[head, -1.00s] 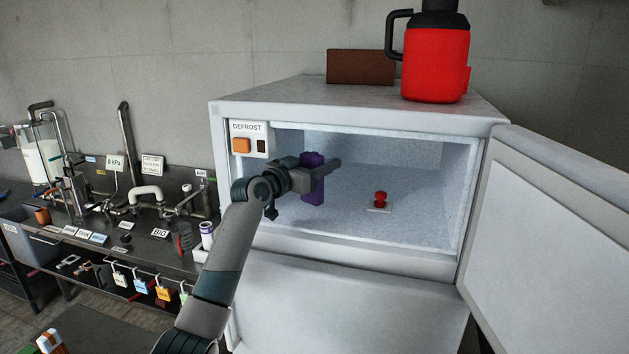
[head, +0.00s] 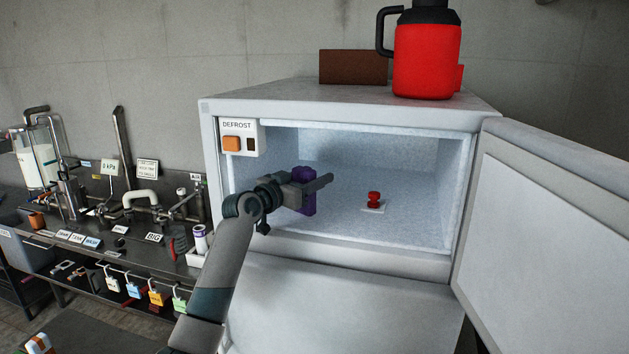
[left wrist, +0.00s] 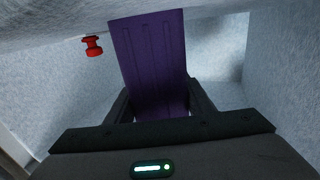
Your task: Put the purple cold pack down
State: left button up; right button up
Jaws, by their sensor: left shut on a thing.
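The purple cold pack (head: 304,203) is held upright in my left gripper (head: 308,188), at the left part of the open freezer compartment (head: 390,165). The gripper is shut on it, with a finger reaching past it to the right. In the left wrist view the cold pack (left wrist: 152,50) stands out from between the fingers and fills the middle. Whether its lower end touches the frosty floor I cannot tell. My right gripper is not in view.
A red knob on a white plate (head: 374,201) is on the compartment floor, right of the cold pack. The freezer door (head: 550,220) stands open at the right. A red jug (head: 427,60) and brown box (head: 352,67) are on top. A cluttered bench (head: 110,250) is at the left.

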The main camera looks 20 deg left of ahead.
pick_arm(q)
jog(key=shift+s+a, duration=0.15)
jog(key=shift+a, duration=0.1)
jog(key=o, duration=0.9)
jog(key=shift+f, duration=0.15)
jog(key=o, duration=0.5)
jog(key=shift+d, duration=0.15)
jog(key=shift+c, duration=0.2)
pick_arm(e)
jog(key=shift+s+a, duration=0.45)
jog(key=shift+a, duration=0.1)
